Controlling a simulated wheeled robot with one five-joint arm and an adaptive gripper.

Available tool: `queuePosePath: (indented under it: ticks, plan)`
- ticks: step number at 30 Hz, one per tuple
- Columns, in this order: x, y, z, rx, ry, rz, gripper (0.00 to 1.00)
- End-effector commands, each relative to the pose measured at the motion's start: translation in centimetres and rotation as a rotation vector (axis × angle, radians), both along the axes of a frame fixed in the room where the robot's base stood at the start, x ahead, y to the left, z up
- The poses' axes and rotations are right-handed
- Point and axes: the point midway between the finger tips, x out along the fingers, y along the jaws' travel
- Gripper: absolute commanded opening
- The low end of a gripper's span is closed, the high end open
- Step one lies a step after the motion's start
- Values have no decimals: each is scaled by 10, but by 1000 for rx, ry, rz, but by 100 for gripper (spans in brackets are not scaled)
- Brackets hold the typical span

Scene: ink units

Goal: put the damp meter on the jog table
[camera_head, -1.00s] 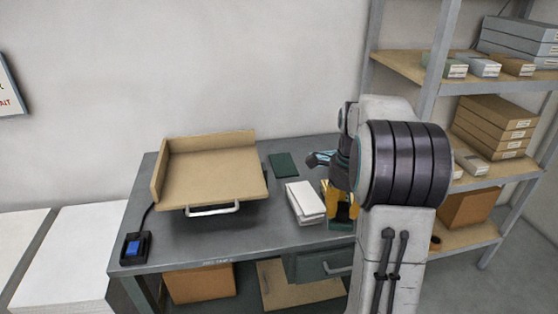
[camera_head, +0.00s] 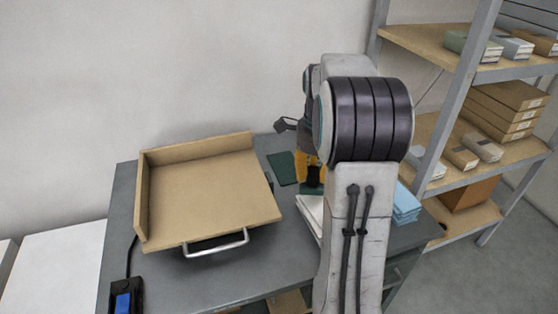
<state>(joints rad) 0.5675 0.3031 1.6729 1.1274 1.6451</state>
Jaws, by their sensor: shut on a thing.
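The jog table (camera_head: 208,190) is a tan board with raised walls at its left and back and a metal handle in front. It stands at the left of the grey desk, and its bed is bare. My gripper (camera_head: 309,180), with yellow fingers, points down behind my arm, to the right of the jog table. It is shut on a dark and green thing, which I take for the damp meter (camera_head: 310,189). Only a small part of that thing shows; my arm and fingers hide the rest.
A white paper stack (camera_head: 308,212) lies on the desk (camera_head: 190,278), partly behind my arm. A dark green pad (camera_head: 281,167) lies behind it. A blue stack (camera_head: 407,204) is at the right. A black box with a blue switch (camera_head: 125,299) sits front left. Shelving (camera_head: 462,110) stands right.

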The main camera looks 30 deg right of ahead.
Motion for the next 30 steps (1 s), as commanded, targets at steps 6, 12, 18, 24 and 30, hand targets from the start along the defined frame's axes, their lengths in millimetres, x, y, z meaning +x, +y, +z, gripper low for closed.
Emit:
queuePosePath:
  ticks: [6, 12, 18, 24, 30]
  plan:
    - [15, -3, -8, 2, 3, 3, 0]
    - [50, -11, -28, 3, 3, 2, 0]
    - [83, -19, -47, 3, 0, 1, 0]
    - [104, -24, -61, 3, -1, 2, 0]
    - [113, -26, -68, 2, -3, 1, 0]
